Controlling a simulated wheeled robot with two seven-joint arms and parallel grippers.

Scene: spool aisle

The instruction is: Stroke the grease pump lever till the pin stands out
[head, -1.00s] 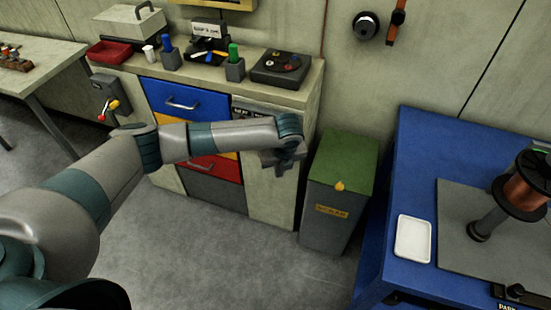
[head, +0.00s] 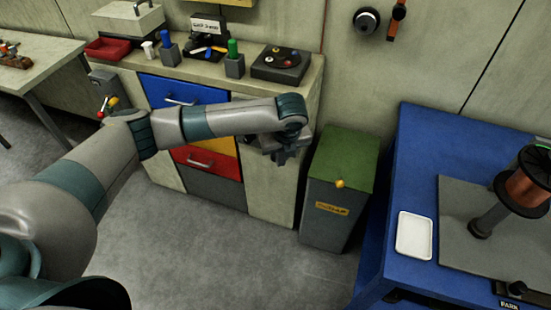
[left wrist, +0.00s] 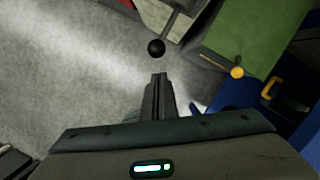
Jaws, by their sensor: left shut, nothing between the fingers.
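My left gripper (head: 280,157) hangs in front of the right end of the cabinet, fingers pointing down. In the left wrist view its fingers (left wrist: 160,78) are together and empty. A grey lever rod with a black ball knob (left wrist: 156,47) stands just beyond the fingertips in that view, with a visible gap in the picture; the depth between them is hard to judge. In the head view my arm and gripper cover the lever and most of the pump. I cannot make out the pin in either view. My right gripper is not in view.
A green-lidded bin (head: 340,185) stands close right of the gripper. Farther right is a blue bench (head: 415,150) with a white tray (head: 414,236) and a copper spool (head: 523,185). The cabinet's blue drawer (head: 185,92) is behind my forearm. The floor in front is clear.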

